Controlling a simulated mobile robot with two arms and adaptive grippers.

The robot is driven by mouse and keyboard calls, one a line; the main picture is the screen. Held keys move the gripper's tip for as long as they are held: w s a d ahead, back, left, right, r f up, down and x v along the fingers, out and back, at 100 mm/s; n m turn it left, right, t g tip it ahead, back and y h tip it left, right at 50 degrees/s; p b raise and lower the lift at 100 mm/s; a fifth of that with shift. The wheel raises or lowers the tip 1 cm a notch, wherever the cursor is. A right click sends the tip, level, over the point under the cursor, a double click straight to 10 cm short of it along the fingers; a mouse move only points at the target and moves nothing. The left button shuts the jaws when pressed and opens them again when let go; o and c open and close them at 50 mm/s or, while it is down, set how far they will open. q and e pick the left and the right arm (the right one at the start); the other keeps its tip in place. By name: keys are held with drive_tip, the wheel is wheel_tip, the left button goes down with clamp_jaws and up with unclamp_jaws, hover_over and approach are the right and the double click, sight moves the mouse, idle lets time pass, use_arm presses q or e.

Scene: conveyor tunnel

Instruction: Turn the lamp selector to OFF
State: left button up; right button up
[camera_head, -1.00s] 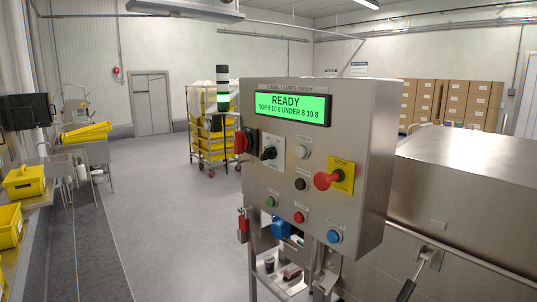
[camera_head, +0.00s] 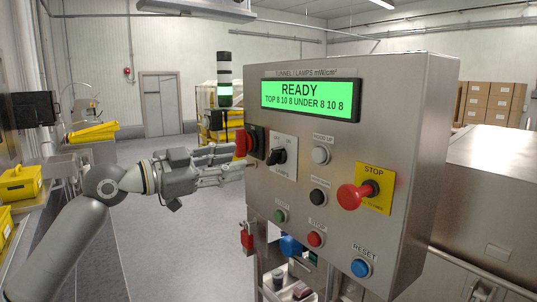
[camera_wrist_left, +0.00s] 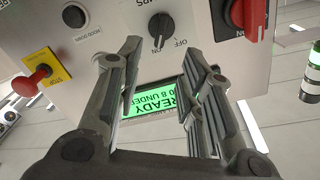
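The lamp selector (camera_head: 277,156) is a black rotary knob on a white plate on the front of the steel control box (camera_head: 384,110). ON is legible on its plate in the head view. The left wrist view shows the knob (camera_wrist_left: 158,42) upside down, with OFF beside it; I cannot tell its exact setting. My left gripper (camera_head: 238,160) is at the box's left side, short of the knob in the head view. In the left wrist view its fingers (camera_wrist_left: 163,50) are spread wide and empty, with the knob seen between and beyond their tips. My right gripper is not in view.
A red rotary switch (camera_head: 247,143) sits left of the selector. A red STOP mushroom button (camera_head: 354,195), a black button (camera_head: 318,197) and other buttons share the panel. The green display (camera_head: 310,100) reads READY. The floor left of the box is clear.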

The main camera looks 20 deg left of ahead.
sight(270, 155)
use_arm(q)
drive_tip(key=x, duration=0.1)
drive_tip(key=p+x, duration=0.1)
drive_tip(key=x, duration=0.1)
drive_tip(key=p+x, duration=0.1)
drive_tip(key=x, duration=0.1)
drive_tip(key=shift+d+r, duration=0.1)
drive_tip(key=shift+r, duration=0.25)
drive_tip(key=p+x, duration=0.1)
drive_tip(key=x, duration=0.2)
drive_tip(key=shift+w+d+f+p, duration=0.15)
drive_tip(key=shift+w+f+p, duration=0.05)
drive_tip(key=shift+w+p, duration=0.15)
drive_tip(key=shift+w+d+f, duration=0.1)
drive_tip(key=shift+w+d, duration=0.15)
drive_tip(key=shift+w, duration=0.05)
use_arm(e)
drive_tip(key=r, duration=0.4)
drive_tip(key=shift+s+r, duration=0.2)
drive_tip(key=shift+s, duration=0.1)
use_arm(q)
clamp_jaws()
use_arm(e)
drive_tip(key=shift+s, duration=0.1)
